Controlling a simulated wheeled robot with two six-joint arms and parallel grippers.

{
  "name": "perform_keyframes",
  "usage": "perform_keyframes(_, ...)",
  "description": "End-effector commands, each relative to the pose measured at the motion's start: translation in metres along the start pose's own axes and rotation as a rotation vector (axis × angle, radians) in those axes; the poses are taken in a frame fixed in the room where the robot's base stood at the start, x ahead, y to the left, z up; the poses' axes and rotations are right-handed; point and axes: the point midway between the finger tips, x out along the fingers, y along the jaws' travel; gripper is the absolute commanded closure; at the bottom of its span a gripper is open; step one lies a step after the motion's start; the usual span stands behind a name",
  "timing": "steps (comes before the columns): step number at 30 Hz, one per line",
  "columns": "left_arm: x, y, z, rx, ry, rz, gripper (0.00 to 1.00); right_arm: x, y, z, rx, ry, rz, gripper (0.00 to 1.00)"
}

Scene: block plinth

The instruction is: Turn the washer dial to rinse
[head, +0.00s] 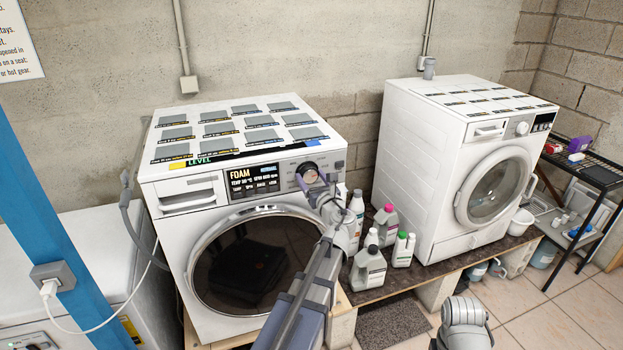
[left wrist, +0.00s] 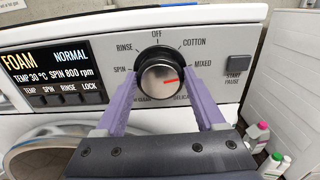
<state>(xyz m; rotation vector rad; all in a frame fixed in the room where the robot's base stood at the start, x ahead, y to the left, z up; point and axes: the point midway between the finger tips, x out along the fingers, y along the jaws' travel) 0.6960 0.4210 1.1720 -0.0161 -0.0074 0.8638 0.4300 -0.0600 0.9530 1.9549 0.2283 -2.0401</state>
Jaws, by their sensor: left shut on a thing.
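The front-left washer's dial (head: 308,169) is a silver knob with a dark collar. In the left wrist view the knob (left wrist: 158,75) has a red mark pointing right, roughly toward the MIXED side. RINSE (left wrist: 124,48) is printed at the dial's upper left, between SPIN and OFF. COTTON and MIXED are on the right; the lower labels are partly covered. My left gripper (head: 315,186) is at the dial, its purple fingers (left wrist: 157,104) on either side of the knob and shut on it. My right gripper is not in view.
The washer display (head: 254,180) reads FOAM, NORMAL. Several bottles (head: 369,267) stand on the bench right of the washer. A second washer (head: 457,165) is farther right. A blue post (head: 50,200) stands at the left.

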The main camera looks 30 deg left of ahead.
Motion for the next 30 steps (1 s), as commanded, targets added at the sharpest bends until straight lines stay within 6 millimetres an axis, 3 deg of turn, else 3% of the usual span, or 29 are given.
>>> perform_keyframes(1, -0.0001, 0.0001, 0.0000, 0.000, 0.000, 0.000, 0.41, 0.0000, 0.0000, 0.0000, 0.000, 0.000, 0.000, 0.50)
perform_keyframes(13, -0.0002, 0.0001, -0.0001, 0.000, 0.000, 0.000, 0.84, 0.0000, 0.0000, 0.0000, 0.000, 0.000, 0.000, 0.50)
perform_keyframes(22, -0.0002, 0.0004, -0.0001, -0.054, 0.000, 0.001, 0.84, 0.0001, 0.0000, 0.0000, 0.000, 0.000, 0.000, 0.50)
perform_keyframes(30, -0.0003, 0.0011, -0.0003, -0.248, 0.000, 0.001, 0.84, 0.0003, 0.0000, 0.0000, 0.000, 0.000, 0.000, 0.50)
